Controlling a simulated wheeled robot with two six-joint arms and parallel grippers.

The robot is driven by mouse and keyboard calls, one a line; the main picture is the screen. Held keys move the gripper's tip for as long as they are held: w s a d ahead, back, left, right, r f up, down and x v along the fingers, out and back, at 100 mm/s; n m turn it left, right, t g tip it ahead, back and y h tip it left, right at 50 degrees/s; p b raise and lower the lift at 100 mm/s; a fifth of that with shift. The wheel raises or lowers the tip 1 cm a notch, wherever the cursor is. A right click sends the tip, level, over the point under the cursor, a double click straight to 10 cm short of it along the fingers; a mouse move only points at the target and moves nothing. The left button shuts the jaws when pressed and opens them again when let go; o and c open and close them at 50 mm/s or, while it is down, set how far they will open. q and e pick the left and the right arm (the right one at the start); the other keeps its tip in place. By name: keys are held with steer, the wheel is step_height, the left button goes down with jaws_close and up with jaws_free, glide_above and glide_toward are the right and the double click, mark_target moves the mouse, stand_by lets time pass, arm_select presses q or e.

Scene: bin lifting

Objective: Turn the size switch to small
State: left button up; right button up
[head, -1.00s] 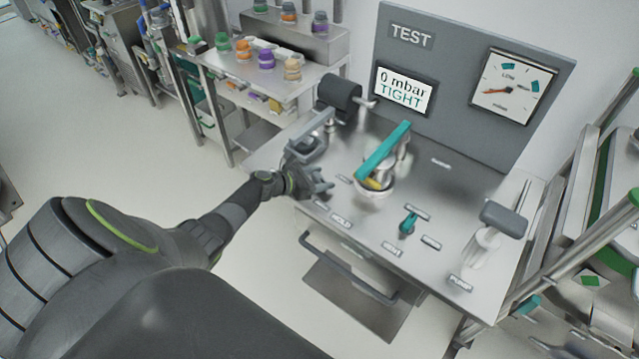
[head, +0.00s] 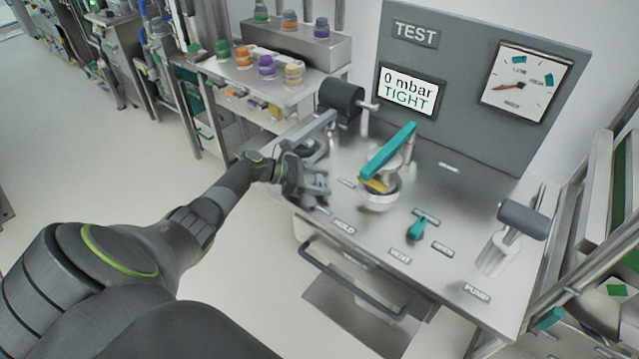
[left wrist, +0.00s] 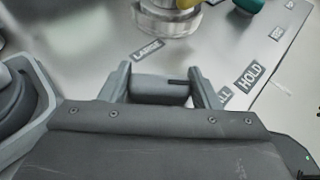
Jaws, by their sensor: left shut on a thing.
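The size switch (left wrist: 158,90) is a dark grey knob with a black mark running to its right end in the left wrist view. My left gripper (left wrist: 160,78) is shut on it, one finger at each end. The LARGE label (left wrist: 147,50) lies beyond it, up and left. A label ending in "ALL" (left wrist: 222,96), partly hidden by the right finger, lies to the right; the black mark is on that side. In the head view my left gripper (head: 318,190) is at the bench's near left part and hides the switch. My right gripper is not in view.
A clamped fixture with a teal lever (head: 388,151) stands right of the gripper. A teal knob (head: 416,229) and a pump handle (head: 522,218) are farther right. The display (head: 409,90) reads "0 mbar TIGHT". A drawer handle (head: 345,278) is below the bench edge.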

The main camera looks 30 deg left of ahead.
arm_select(q)
steer(key=o, duration=1)
steer(key=b+v, duration=0.2)
steer(key=v, duration=1.5)
steer(key=shift+a+b, duration=0.25)
steer(key=shift+b, duration=0.05)
